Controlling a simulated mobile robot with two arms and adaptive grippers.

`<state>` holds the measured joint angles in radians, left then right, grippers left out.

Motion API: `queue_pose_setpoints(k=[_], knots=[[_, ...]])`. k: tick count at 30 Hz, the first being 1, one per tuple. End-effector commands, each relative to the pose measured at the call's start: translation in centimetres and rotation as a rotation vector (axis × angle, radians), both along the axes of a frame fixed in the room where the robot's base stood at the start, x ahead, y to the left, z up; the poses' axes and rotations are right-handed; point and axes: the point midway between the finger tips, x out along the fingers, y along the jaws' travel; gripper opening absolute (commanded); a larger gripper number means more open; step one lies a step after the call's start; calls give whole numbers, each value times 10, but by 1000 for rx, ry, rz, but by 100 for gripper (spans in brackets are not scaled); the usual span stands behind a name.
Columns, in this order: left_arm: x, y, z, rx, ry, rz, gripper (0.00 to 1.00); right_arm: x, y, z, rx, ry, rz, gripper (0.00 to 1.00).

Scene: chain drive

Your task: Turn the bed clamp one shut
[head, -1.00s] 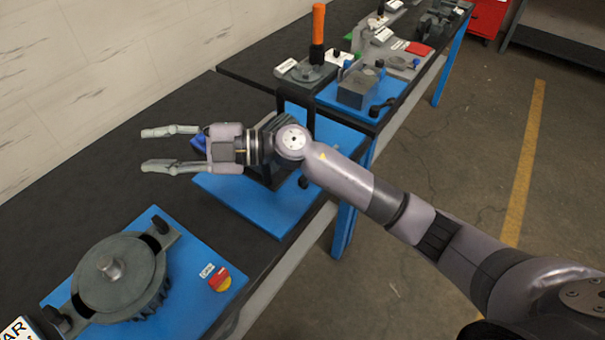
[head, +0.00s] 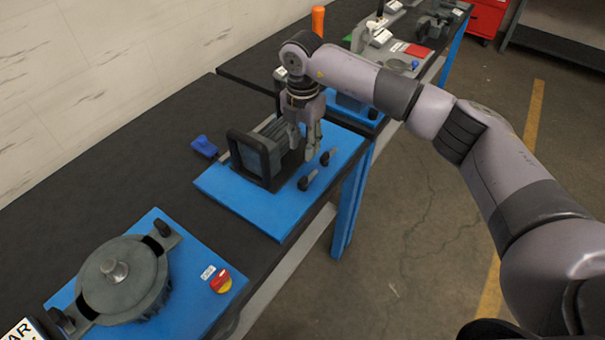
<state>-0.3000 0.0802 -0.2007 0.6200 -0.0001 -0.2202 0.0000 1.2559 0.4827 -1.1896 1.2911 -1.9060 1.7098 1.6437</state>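Two small dark clamp levers with grey tips stand on the right side of the middle blue base plate (head: 238,205). The nearer lever (head: 304,183) is close to the plate's front right edge, and the farther lever (head: 326,158) is a little behind it. I cannot tell which one is bed clamp one. A dark framed, ribbed block (head: 256,160) sits on the same plate, left of the levers. My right gripper (head: 305,152) points down between the block and the levers, with a gap between its fingers and nothing seen in it. My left gripper is not in view.
A blue tool (head: 204,146) lies on the black bench left of the plate. A round grey housing (head: 122,277) and a red-yellow knob (head: 221,281) are on the near blue plate. An orange handle (head: 318,20) stands farther back. Open floor lies to the right.

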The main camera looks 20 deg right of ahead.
Motion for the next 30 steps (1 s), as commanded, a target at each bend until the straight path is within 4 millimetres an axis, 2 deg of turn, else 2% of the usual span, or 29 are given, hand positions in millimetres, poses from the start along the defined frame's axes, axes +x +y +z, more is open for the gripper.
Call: queue_pose_setpoints(k=[3, 15, 21, 30], knots=[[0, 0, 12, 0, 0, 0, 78, -2, 1, -25, 1, 6, 1, 33], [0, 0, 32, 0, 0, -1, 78, -1, 1, -104, 2, 2, 3, 33], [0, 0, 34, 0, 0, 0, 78, -1, 1, -122, 2, 0, 3, 33], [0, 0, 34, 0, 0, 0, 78, 0, 1, -126, 3, -2, 4, 33]])
